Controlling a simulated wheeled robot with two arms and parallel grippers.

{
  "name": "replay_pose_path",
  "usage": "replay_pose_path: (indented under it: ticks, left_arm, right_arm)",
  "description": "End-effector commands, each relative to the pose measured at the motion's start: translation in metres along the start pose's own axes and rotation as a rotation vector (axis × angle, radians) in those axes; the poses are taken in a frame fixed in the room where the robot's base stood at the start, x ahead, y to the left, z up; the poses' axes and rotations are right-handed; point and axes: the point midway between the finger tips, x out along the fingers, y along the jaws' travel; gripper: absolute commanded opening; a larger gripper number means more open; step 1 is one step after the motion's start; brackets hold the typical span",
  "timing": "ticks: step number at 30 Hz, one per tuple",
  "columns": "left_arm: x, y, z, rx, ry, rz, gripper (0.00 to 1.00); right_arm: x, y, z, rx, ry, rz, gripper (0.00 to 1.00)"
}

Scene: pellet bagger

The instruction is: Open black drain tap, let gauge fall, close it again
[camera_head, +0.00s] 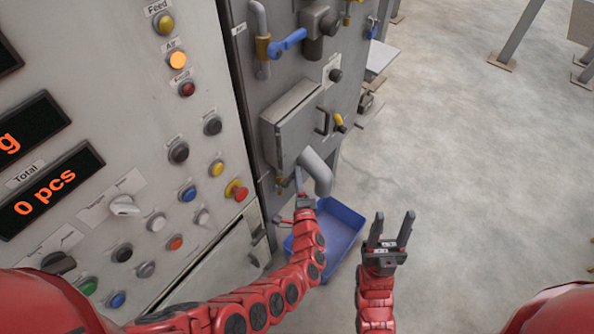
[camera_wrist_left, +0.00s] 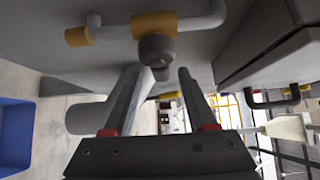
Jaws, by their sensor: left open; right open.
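The black drain tap (camera_wrist_left: 157,48) shows in the left wrist view as a dark round knob on a brass fitting (camera_wrist_left: 154,24) with a grey pipe. My left gripper (camera_wrist_left: 156,78) is open; its fingers point at the knob, which appears between and just beyond the fingertips. I cannot tell whether they touch it. In the head view my left gripper (camera_head: 299,180) is beside the grey outlet spout (camera_head: 317,172), low on the machine, and mostly covers the tap. My right gripper (camera_head: 391,226) is open and empty over the floor. I cannot make out the gauge.
A blue tray (camera_head: 349,217) lies below the spout. A grey hatch box (camera_head: 290,122) with a handle juts out above it. A blue-handled valve (camera_head: 288,42) is higher up. The button panel (camera_head: 140,180) is on the left.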

Motion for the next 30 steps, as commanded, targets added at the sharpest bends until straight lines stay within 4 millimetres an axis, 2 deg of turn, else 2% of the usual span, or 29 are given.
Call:
replay_pose_path:
  ticks: [5, 21, 24, 30]
  left_arm:
    - [-0.031, 0.0, 0.0, 0.0, 0.0, 0.005, 0.57]
    - [-0.126, 0.003, 0.0, 0.0, 0.001, 0.005, 0.57]
    - [-0.136, 0.002, 0.0, 0.0, 0.0, 0.003, 0.57]
    - [-0.142, 0.0, 0.001, 0.001, 0.0, 0.0, 0.57]
  right_arm:
    - [0.009, 0.001, -0.002, 0.0, 0.0, 0.0, 0.5]
    - [0.002, 0.0, 0.0, 0.0, 0.0, 0.0, 0.5]
    - [0.002, 0.0, 0.0, 0.0, 0.0, 0.0, 0.5]
    - [0.001, 0.0, 0.0, 0.0, 0.0, 0.0, 0.5]
